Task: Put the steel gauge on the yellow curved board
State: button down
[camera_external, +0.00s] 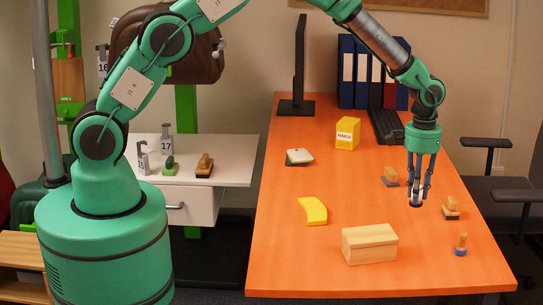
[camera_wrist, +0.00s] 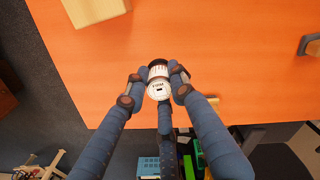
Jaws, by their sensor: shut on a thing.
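The steel gauge (camera_wrist: 159,88) has a round white dial face and a dark and silver body. My gripper (camera_wrist: 157,76) is shut on it in the wrist view. In the external view my gripper (camera_external: 417,188) points down over the right part of the orange table, with the gauge (camera_external: 416,200) low between its fingers and partly hidden by them. I cannot tell how far it is above the table. The yellow curved board (camera_external: 312,210) lies flat on the left part of the table, well left of my gripper, with nothing on it. It is not visible in the wrist view.
A wooden block (camera_external: 369,243) stands between the board and the table's front edge. Wooden-handled stamps (camera_external: 451,208) (camera_external: 390,177) (camera_external: 460,245) are near my gripper. A yellow box (camera_external: 347,133) and a small pad stack (camera_external: 299,157) are farther back. The table's middle is clear.

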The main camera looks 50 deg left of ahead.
jog(key=s+a+f+m+p, duration=0.1)
jog(key=s+a+p, duration=0.1)
jog(key=s+a, duration=1.1)
jog(key=s+a+f+m+p, duration=0.1)
jog(key=s+a+f+p, duration=0.1)
jog(key=s+a, duration=1.1)
jog(key=a, duration=0.6)
jog(key=shift+a, duration=0.4)
jog(key=shift+w+f, duration=0.1)
jog(key=shift+w, duration=0.05)
jog(key=b, duration=0.2)
send_over(312, 209)
jog(key=shift+f, duration=0.7)
jog(key=shift+f+b, duration=0.6)
jog(key=shift+f, duration=1.2)
jog(key=shift+f, duration=0.1)
